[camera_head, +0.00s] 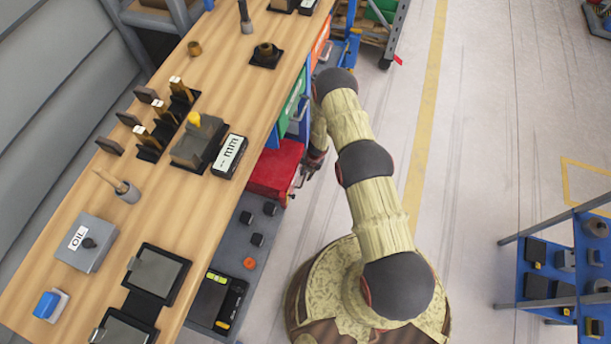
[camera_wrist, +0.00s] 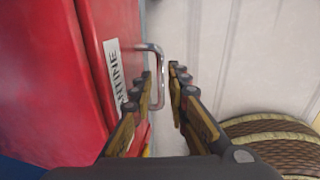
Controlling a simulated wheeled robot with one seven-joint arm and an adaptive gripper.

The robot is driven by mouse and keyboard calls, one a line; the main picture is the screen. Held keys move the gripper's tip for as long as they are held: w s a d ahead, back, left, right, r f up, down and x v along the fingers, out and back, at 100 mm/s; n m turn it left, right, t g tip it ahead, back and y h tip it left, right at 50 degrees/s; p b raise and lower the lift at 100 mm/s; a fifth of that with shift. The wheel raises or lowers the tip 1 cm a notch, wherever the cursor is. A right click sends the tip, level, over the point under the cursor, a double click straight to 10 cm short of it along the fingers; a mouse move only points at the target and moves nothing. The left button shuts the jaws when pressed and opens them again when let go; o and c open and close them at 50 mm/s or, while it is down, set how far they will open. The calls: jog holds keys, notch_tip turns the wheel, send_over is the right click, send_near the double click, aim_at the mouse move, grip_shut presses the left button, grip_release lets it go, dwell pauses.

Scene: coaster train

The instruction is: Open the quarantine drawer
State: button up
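The red quarantine drawer (camera_head: 276,172) is under the bench's right edge in the head view. Its red front (camera_wrist: 88,50) fills the left of the wrist view, with a white label (camera_wrist: 115,68) ending in "NTINE". A grey metal bar handle (camera_wrist: 156,62) stands out from the front. My gripper (camera_wrist: 161,79) is open, with one finger on each side of the handle; I cannot tell whether either finger touches it. In the head view my gripper (camera_head: 312,164) is beside the drawer front, partly hidden by my arm. Whether the drawer is ajar is unclear.
The wooden bench (camera_head: 130,215) above holds tools, black trays and a grey oil box (camera_head: 88,242). Green (camera_head: 293,103) and orange (camera_head: 320,45) fronts are farther along. A blue rack (camera_head: 560,265) stands at right.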

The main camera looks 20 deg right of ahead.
jog(key=shift+w+a+f, duration=0.15)
jog(key=shift+f, duration=0.65)
jog(key=shift+c, duration=1.4)
grip_shut()
